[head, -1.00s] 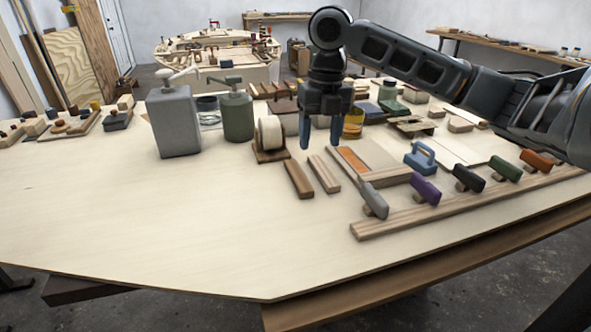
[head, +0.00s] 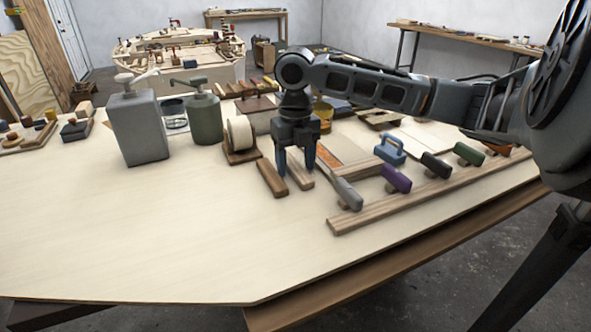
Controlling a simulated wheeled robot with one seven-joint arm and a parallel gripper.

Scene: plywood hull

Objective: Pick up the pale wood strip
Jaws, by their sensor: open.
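The pale wood strip (head: 302,179) is a short block lying on the plywood top, just right of a darker brown wood strip (head: 269,178). My gripper (head: 296,170) points down at the pale strip, with its two blue-grey fingers apart and open. In this view one finger shows on each side of the strip, and the left one is close to the brown strip. I cannot tell whether the fingertips touch anything. The far part of the pale strip is partly hidden by my gripper.
A long wooden rail (head: 430,193) with several coloured-handled tools lies to the right. A tape roll (head: 239,135), a green canister (head: 204,118) and a grey canister (head: 138,128) stand to the left. A blue-handled tool (head: 391,149) sits behind the rail. The front-left plywood is clear.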

